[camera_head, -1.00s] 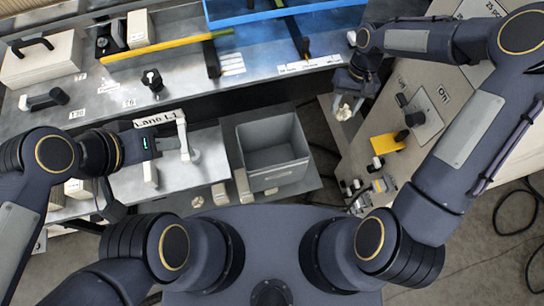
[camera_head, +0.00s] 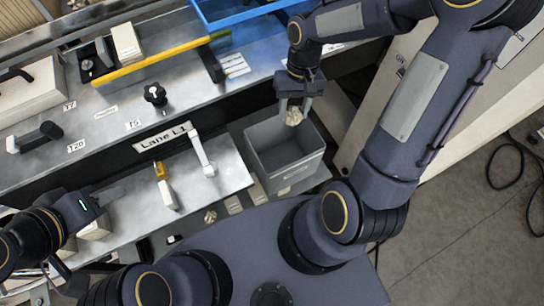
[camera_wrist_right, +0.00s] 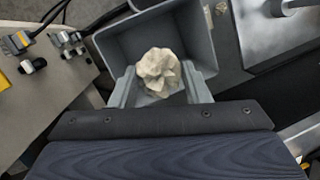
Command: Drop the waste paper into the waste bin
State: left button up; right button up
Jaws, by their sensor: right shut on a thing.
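The waste paper, a crumpled cream ball (camera_head: 293,116), is held between the fingers of my right gripper (camera_head: 295,108). In the right wrist view the paper ball (camera_wrist_right: 158,70) sits between both fingertips, with the bin behind it. The waste bin, a grey open box (camera_head: 304,168), stands below my right gripper. In the head view the gripper and paper appear over the bin's far edge. The bin (camera_wrist_right: 115,45) also fills the upper middle of the right wrist view.
A metal bench (camera_head: 135,195) with a white lever (camera_head: 202,154) lies left of the bin. A blue tray (camera_head: 235,14) and a yellow bar (camera_head: 160,62) are on the counter behind. A beige panel (camera_head: 388,112) stands right of the bin.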

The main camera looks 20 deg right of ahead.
notch_tip(320, 180, down, 6)
jog(key=b, duration=0.4)
jog(key=shift+r, duration=0.25)
jog(key=o, duration=1)
jog(key=shift+d, duration=0.1)
jog(key=shift+v, duration=3.9)
jog(key=shift+r, duration=0.1)
